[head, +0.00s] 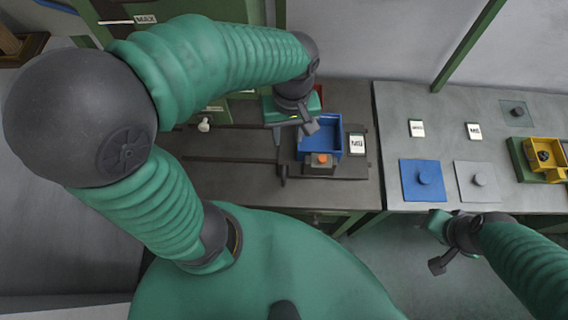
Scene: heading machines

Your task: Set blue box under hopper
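The blue box (335,123) is an open-topped tray standing on a dark plate on the left-hand bench. An orange piece (322,158) sits at its near edge. My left gripper (293,120) is above the box's left side, with one dark finger over the box. Its fingers look spread apart, and I see nothing held between them; contact with the box cannot be told. My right gripper (436,245) is open and empty, low in front of the right-hand bench. I cannot clearly make out the hopper; my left arm covers part of the green machine.
A white label card (357,144) lies right of the box. A green post (465,50) stands behind.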

